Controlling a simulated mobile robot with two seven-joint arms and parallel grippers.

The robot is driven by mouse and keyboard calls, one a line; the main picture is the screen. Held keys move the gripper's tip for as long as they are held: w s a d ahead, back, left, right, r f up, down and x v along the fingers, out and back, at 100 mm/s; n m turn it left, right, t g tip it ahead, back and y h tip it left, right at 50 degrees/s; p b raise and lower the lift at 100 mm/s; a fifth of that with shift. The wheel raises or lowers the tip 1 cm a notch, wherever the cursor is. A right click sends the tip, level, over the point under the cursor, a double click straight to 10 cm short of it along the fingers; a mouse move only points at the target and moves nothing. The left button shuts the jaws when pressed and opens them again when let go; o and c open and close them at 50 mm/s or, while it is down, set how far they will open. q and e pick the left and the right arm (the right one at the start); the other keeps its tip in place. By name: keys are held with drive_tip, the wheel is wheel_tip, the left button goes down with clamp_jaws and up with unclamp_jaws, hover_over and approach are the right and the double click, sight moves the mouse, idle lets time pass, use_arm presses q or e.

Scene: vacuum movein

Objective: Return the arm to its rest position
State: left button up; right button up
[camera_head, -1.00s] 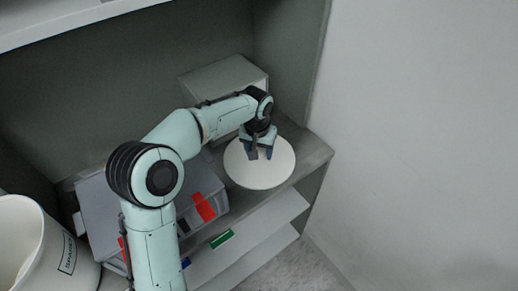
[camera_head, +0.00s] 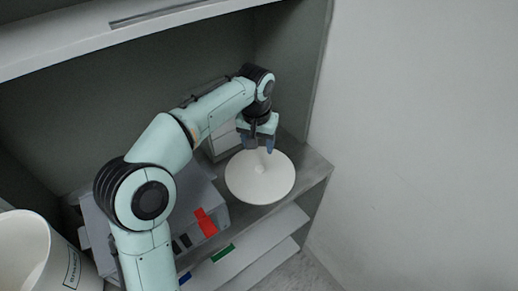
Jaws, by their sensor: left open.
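My left arm comes in from the lower left and reaches over the shelf (camera_head: 313,172). My left gripper (camera_head: 261,146) points down with its fingers open and empty. It hovers just above and behind the middle of a white round disc-shaped thing (camera_head: 273,187) with a small knob in its centre. The disc lies on the shelf near the right end. A gap shows between fingertips and knob. My right gripper is not in view.
A grey box with a red tag (camera_head: 205,222) sits left of the disc, partly behind my arm. A lighter box (camera_head: 222,140) stands behind my forearm. A white bin (camera_head: 30,255) is at lower left. A shelf board (camera_head: 130,35) runs above. A wall (camera_head: 430,150) closes the right.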

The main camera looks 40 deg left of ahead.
use_arm(q)
drive_tip(key=shift+r, duration=0.3)
idle(0.4)
